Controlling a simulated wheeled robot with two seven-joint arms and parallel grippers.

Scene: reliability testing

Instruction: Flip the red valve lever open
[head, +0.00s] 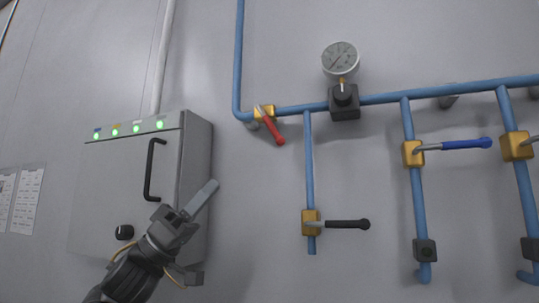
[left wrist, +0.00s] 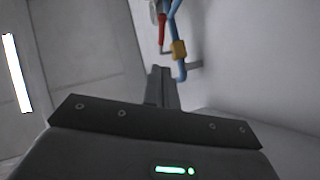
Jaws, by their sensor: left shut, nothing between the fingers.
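The red valve lever (head: 271,126) sits on a brass valve (head: 264,113) near the left corner of the blue pipe. It slants down and to the right, across the pipe. My left gripper (head: 207,192) is in front of the grey cabinet's right side, below and left of the lever and apart from it. Its fingers are shut and empty, pointing up and right. In the left wrist view the shut fingers (left wrist: 160,85) point toward a red lever (left wrist: 162,33) and a brass valve (left wrist: 179,50) on blue pipe. My right gripper is in neither view.
A grey cabinet (head: 125,180) with green lights and a black handle (head: 150,170) stands at the left. A gauge (head: 341,59) tops the pipe. Black (head: 347,224) and blue (head: 466,144) levers sit to the right. The wall between cabinet and pipes is clear.

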